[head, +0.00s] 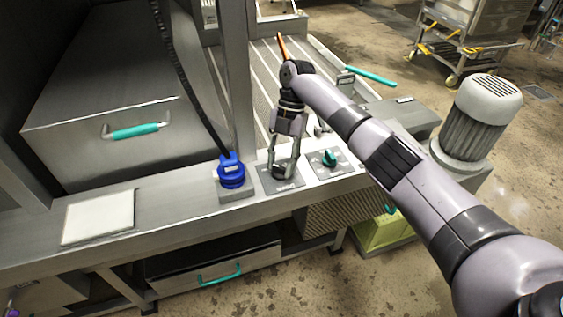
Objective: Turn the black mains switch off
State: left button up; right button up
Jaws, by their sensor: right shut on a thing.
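The black mains switch (281,171) sits on a small grey plate on the steel ledge, in the middle of the head view. My right gripper (282,167) points down at it from above, with its fingers around the black knob, shut on it. The fingers hide part of the knob, so I cannot tell which way it points. My left gripper is not in view.
A blue plug (231,172) with a black cable stands just left of the switch. A teal knob (329,158) on its own plate is just right. A white panel (98,218) lies on the ledge further left. A grey motor (476,117) stands at the right.

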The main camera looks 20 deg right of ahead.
jog(key=shift+r, duration=0.1)
jog(key=o, duration=1.2)
jog(key=shift+c, duration=0.2)
jog(key=v, duration=1.2)
